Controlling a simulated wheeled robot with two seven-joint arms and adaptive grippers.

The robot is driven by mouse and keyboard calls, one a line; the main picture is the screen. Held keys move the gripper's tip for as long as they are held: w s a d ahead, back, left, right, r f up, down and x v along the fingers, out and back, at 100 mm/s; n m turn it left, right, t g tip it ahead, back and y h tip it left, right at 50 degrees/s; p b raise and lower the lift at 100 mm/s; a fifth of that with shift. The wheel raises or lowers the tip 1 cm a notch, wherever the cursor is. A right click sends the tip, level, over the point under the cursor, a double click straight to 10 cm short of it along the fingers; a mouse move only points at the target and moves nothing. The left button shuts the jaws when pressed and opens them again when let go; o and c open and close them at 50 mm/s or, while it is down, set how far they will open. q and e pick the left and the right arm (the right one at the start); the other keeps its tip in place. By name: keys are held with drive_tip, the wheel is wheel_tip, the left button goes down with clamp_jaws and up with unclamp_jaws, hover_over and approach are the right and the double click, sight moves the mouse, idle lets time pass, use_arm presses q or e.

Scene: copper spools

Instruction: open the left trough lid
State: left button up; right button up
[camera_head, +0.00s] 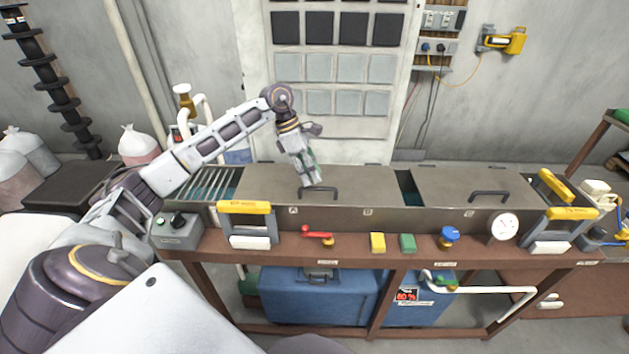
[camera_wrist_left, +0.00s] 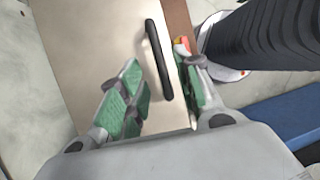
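The left trough lid (camera_head: 257,186) is a flat grey-brown plate lying shut on the trough, with a dark bar handle (camera_head: 328,190) near its front edge. My left gripper (camera_head: 310,182) is above the lid, close to the handle. In the left wrist view, its green-padded fingers (camera_wrist_left: 162,66) are spread apart with nothing clamped between them. The black handle (camera_wrist_left: 157,45) shows between and beyond the fingertips, over the lid surface (camera_wrist_left: 90,45). I cannot tell how far above the handle the fingertips are. My right gripper is not in view.
The right trough lid (camera_head: 450,186) is shut, with its own handle (camera_head: 489,195). Yellow-handled clamps (camera_head: 244,208) stand at both ends of the trough front.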

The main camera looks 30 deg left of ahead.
use_arm(q)
drive_tip(key=shift+x, duration=1.7)
drive_tip(key=shift+c, duration=0.4)
clamp_jaws()
